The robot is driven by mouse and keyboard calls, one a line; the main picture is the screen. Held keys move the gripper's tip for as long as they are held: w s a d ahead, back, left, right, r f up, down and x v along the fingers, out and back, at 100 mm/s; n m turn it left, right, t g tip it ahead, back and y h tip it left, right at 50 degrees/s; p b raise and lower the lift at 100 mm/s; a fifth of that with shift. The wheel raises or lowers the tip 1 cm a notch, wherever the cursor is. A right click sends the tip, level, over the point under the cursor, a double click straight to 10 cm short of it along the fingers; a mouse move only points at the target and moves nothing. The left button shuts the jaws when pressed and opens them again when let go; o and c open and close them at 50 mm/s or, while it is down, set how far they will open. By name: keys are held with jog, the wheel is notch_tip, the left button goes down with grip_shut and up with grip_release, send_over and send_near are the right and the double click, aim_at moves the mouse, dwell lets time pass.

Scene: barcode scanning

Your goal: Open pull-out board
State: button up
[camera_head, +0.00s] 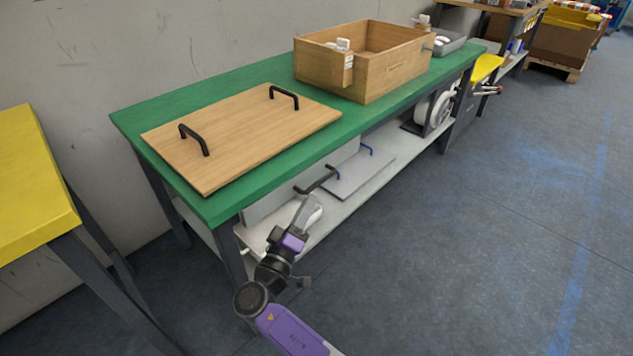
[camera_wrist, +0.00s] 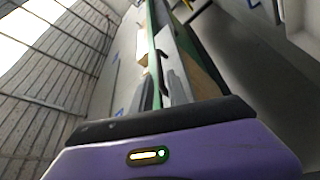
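A black bar handle (camera_head: 316,181) sticks out under the front edge of the green tabletop, at a pale panel (camera_head: 265,203). I take this for the pull-out board's front, but its outline is partly hidden. The dark handle also shows in the wrist view (camera_wrist: 163,75). My gripper (camera_head: 307,202) is just below and in front of the handle, pointing up toward it. The head view does not show whether they touch. In the wrist view, grey finger shapes (camera_wrist: 178,86) are close to the handle, but the gap between fingers is unclear.
On the green table (camera_head: 130,123) lie a wooden board (camera_head: 235,135) with two black handles and an open wooden box (camera_head: 392,73). The lower shelf (camera_head: 350,199) holds a flat board with a blue handle. A yellow table (camera_head: 30,190) stands left. Floor to the right is clear.

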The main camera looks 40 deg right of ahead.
aim_at(319, 181)
jog(key=x, duration=0.7)
jog(key=shift+w+d+r+b, duration=0.1)
jog(key=shift+d+b, duration=0.2)
jog(key=shift+d, duration=0.05)
grip_shut()
jog(key=shift+a, duration=0.1)
dwell(1.0)
